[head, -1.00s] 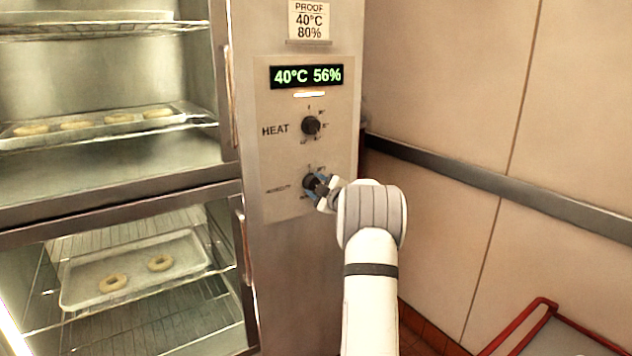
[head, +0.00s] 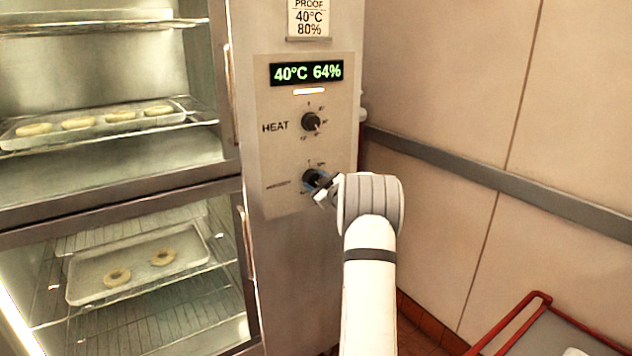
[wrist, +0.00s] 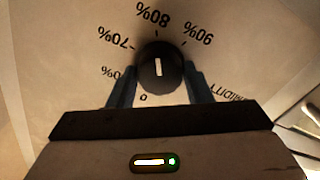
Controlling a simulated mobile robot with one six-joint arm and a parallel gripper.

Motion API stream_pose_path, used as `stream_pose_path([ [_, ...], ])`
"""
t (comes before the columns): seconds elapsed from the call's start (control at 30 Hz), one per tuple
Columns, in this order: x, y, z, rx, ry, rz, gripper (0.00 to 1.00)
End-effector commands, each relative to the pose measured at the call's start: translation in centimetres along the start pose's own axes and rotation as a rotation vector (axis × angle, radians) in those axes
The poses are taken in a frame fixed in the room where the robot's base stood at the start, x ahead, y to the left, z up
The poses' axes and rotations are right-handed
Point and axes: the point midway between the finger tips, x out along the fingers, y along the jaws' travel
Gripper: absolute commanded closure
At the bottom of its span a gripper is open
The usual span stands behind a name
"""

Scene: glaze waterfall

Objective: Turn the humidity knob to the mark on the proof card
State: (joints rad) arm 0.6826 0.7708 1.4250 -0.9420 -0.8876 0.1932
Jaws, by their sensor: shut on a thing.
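The humidity knob (head: 311,179) is the lower dark knob on the steel control panel (head: 277,92). In the wrist view the knob (wrist: 160,72) shows a short white line on its face, with 70%, 80% and 90% printed around it upside down. My gripper (wrist: 162,84) has one blue finger on each side of the knob and is shut on it. In the head view my gripper (head: 318,187) partly hides the knob and its scale. The proof card (head: 309,18) reads 40°C 80%. The display (head: 306,73) reads 40°C 64%.
The heat knob (head: 310,122) sits just above, clear of my gripper. Open proofer shelves with trays of dough rings (head: 118,279) stand at left. A wall with a dark rail (head: 480,174) and a red-framed cart (head: 520,318) are at right.

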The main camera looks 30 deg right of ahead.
Motion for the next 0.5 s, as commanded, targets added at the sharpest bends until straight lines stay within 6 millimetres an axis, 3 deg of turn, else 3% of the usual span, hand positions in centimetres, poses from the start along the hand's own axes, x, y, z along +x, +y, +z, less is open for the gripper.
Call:
stream_pose_path([
  [0.23, -0.03, -0.02, 0.14, 0.000, -0.002, 0.000, 0.78],
  [0.27, -0.03, -0.02, 0.15, 0.000, -0.002, 0.000, 0.53],
  [0.5, -0.01, -0.02, 0.09, -0.001, -0.001, 0.000, 0.34],
])
